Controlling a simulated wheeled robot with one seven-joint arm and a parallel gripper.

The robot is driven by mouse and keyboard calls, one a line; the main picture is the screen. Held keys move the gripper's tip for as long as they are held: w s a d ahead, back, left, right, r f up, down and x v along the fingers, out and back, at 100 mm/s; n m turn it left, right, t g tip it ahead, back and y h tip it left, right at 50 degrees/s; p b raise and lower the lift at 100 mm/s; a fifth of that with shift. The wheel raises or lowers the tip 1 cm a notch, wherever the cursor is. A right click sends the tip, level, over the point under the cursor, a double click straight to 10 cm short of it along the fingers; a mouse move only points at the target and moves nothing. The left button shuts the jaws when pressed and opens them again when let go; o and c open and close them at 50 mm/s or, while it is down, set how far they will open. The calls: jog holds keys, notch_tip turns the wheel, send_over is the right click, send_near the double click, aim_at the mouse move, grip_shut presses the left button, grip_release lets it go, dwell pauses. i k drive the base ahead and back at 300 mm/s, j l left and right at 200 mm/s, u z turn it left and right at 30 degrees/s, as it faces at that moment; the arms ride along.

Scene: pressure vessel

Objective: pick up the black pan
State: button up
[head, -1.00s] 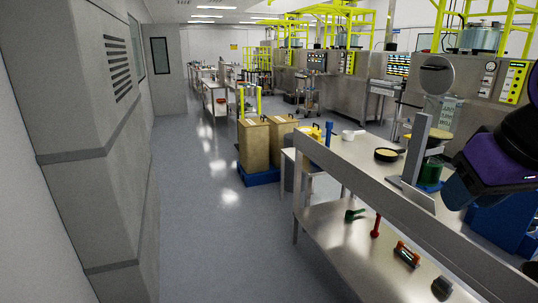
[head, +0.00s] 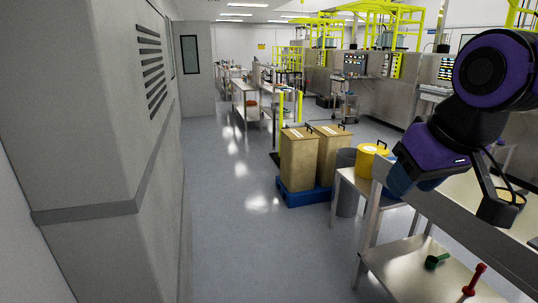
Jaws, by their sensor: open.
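The black pan (head: 512,192) seems to be the dark round rim with tan inside on the bench top at the right of the head view. My arm's dark end parts overlap it, so only part shows. My purple and black arm reaches across the bench from the right. My gripper (head: 500,208) appears at the dark end of the arm, in front of the pan in the picture. It is open, with nothing seen held in it. I cannot tell its distance from the pan.
The steel bench (head: 425,195) has a lower shelf with a green tool (head: 437,261) and a red tool (head: 474,279). A yellow bucket (head: 371,158), grey bin (head: 346,182) and tan boxes (head: 299,160) on a blue pallet stand beyond. A grey wall unit (head: 85,110) lines the left; floor between is clear.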

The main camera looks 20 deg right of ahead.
aim_at(503, 194)
jog(key=i+z, duration=0.4)
jog(key=i+j+z, duration=0.15)
jog(key=i+z, duration=0.25)
jog(key=i+j+z, duration=0.25)
jog(key=z, duration=0.2)
jog(key=i+j+z, duration=0.15)
jog(key=i+z, duration=0.3)
jog(key=i+j+z, duration=0.2)
jog(key=z, duration=0.2)
jog(key=i+j+z, duration=0.25)
jog(key=z, duration=0.2)
jog(key=i+j+z, duration=0.15)
jog(key=j+z, duration=0.25)
jog(key=j, duration=0.15)
